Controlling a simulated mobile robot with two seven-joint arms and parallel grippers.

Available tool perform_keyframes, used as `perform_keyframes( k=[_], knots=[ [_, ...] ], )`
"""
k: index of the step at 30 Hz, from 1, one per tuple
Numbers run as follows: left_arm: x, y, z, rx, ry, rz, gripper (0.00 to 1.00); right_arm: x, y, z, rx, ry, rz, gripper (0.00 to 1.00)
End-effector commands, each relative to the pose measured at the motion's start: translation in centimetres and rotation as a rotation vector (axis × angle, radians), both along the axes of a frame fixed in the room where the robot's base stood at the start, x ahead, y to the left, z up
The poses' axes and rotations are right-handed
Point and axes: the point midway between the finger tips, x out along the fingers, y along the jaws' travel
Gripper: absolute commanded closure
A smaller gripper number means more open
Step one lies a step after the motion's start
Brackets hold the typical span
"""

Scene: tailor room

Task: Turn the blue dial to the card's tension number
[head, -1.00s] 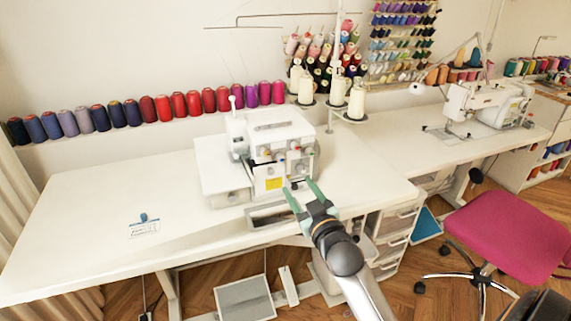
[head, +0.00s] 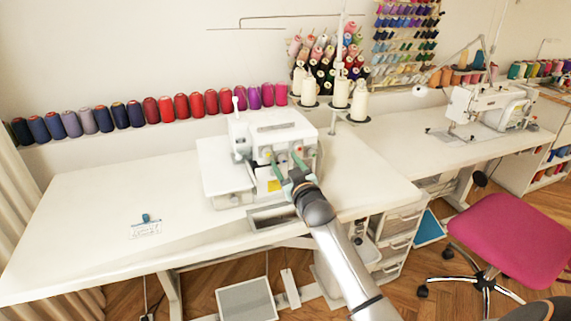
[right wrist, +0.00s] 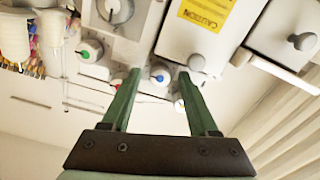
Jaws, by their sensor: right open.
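The blue dial (right wrist: 160,75), a white knob with a blue centre, shows in the right wrist view between the fingertips of my right gripper (right wrist: 158,80). The green fingers are open, with a gap on each side of the dial; I cannot tell how far they reach around it. In the head view my right gripper (head: 284,158) is at the front of the white serger (head: 272,131). The card (head: 146,230) lies on the table at the left with a blue clip at its top; its number is too small to read. My left gripper is out of view.
Beside the blue dial are a green-marked dial (right wrist: 89,51) and a red-marked dial (right wrist: 115,83). A yellow caution label (right wrist: 206,13) is on the serger. Thread cones (head: 340,92) stand behind it. The white table (head: 100,200) is mostly clear on the left.

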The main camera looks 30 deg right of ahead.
Motion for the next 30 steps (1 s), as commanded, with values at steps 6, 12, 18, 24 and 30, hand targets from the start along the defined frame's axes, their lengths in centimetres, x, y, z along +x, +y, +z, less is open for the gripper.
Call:
perform_keyframes(
  k=[6,12,18,24,30],
  knots=[
    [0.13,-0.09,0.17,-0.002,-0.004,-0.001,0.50,0.17,-0.03,0.02,-0.001,0.000,0.000,0.40],
    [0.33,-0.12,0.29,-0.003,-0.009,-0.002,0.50,0.15,-0.03,0.01,-0.001,0.000,0.000,0.52],
    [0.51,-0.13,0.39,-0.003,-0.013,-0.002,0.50,0.13,-0.04,0.00,-0.001,0.000,0.000,0.75],
    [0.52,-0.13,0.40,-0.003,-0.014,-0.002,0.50,0.14,-0.04,-0.01,-0.001,0.000,0.000,0.97],
    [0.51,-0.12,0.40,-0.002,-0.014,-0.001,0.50,0.13,-0.02,-0.01,0.000,0.000,0.000,1.00]
  ],
)
